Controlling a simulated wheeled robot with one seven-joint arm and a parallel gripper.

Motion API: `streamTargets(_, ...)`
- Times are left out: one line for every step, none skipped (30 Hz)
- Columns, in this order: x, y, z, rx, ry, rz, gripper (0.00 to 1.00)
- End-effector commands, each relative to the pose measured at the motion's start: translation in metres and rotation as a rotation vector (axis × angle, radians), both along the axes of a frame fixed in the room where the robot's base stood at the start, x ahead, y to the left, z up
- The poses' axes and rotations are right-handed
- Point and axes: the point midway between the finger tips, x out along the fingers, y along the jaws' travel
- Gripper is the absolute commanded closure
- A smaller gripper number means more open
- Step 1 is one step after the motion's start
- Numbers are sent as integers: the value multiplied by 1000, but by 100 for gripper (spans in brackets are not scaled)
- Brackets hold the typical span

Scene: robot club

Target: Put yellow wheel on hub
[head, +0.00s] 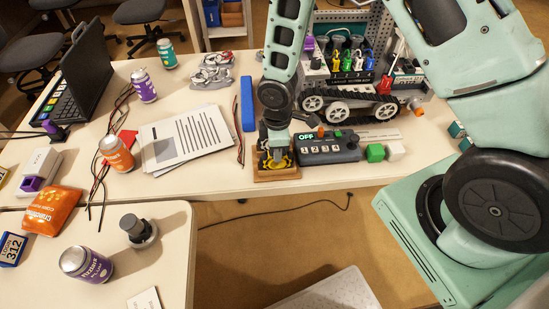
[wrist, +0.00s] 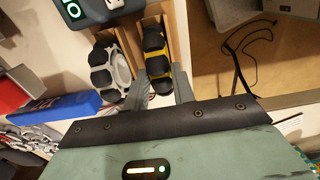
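A yellow wheel with black tread (wrist: 155,50) stands in a wooden holder (head: 275,176) at the table's near edge; it also shows under my gripper in the head view (head: 285,161). A white wheel with black tread (wrist: 104,72) stands beside it in the holder. My gripper (wrist: 158,74) is right over the holder, its two fingers apart, one at each side of the yellow wheel's near end. I cannot tell whether they touch it. A dark grey cylinder on a round base (head: 138,231) on the front left table may be the hub; I cannot be sure.
A control box (head: 325,148) marked OFF stands right of the holder, with green (head: 375,153) and white blocks beyond. A tracked rover (head: 345,108) is behind it. A blue bar (head: 247,104) and papers (head: 185,137) lie left. A gap separates the tables.

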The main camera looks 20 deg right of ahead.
Motion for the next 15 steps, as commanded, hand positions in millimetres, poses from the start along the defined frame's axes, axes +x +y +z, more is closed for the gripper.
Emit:
streamTargets(0, 0, 0, 0, 0, 0, 97)
streamTargets(0, 0, 0, 0, 0, 0, 97)
streamTargets(0, 0, 0, 0, 0, 0, 97)
streamTargets(0, 0, 0, 0, 0, 0, 97)
streamTargets(0, 0, 0, 0, 0, 0, 97)
streamTargets(0, 0, 0, 0, 0, 0, 97)
streamTargets(0, 0, 0, 0, 0, 0, 97)
streamTargets(0, 0, 0, 0, 0, 0, 97)
streamTargets(0, 0, 0, 0, 0, 0, 97)
streamTargets(0, 0, 1, 0, 0, 0, 97)
streamTargets(0, 0, 1, 0, 0, 0, 97)
streamTargets(0, 0, 2, 0, 0, 0, 97)
streamTargets(0, 0, 3, 0, 0, 0, 97)
streamTargets(0, 0, 4, 0, 0, 0, 97)
streamTargets(0, 0, 6, 0, 0, 0, 97)
